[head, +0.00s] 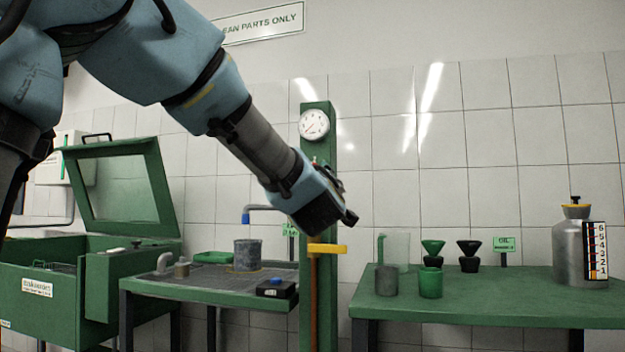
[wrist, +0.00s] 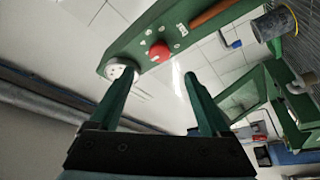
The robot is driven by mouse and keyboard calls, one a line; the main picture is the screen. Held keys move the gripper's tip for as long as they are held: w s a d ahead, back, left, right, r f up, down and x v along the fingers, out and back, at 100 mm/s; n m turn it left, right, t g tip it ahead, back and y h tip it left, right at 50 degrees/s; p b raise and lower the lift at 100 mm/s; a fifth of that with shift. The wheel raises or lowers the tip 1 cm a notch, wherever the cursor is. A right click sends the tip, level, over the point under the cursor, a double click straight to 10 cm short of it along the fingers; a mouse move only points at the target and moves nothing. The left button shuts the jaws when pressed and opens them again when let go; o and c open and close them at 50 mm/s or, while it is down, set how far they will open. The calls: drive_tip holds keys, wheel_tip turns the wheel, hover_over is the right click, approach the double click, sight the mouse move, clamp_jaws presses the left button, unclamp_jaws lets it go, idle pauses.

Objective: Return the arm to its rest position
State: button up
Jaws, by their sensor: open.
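My arm reaches in from the upper left of the head view, and my gripper (head: 350,217) hangs in the air in front of the green post (head: 318,160). In the wrist view my gripper (wrist: 158,85) shows two green fingers spread wide apart with nothing between them. Beyond the fingers, the wrist view shows the post (wrist: 180,30) with a red round button (wrist: 159,51) and a white gauge. The gripper appears clear of the tables.
The left bench (head: 215,277) holds a grey cup (head: 247,255) and a black box (head: 276,288). The right table (head: 480,300) holds cups, funnels and a metal canister (head: 572,250). An open-lidded green washer (head: 40,300) stands at left. A yellow-topped handle (head: 327,249) is below my gripper.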

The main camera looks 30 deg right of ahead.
idle(0.4)
drive_tip(key=w+a+f+m+g+y, duration=0.25)
drive_tip(key=a+f, duration=0.35)
drive_tip(key=f, duration=0.3)
drive_tip(key=w+a+f+m+g+y, duration=0.1)
drive_tip(key=w+a+f+g, duration=0.15)
drive_tip(key=a+f, duration=0.5)
drive_tip(key=w+a+f+m+g+y, duration=0.15)
drive_tip(key=a+f+g, duration=0.3)
drive_tip(key=f, duration=0.65)
drive_tip(key=s+a+f+g+y, duration=0.2)
drive_tip(key=s+a+f+g, duration=0.2)
drive_tip(key=s+a+f, duration=0.55)
drive_tip(key=s+a+f+g+y, duration=0.2)
drive_tip(key=s+a+f+g, duration=0.35)
drive_tip(key=a, duration=0.75)
wheel_tip(320, 180, up, 20)
drive_tip(key=s+t+p, duration=0.1)
drive_tip(key=p, duration=1.9)
drive_tip(key=shift+d+f+t, duration=0.2)
drive_tip(key=shift+t, duration=0.2)
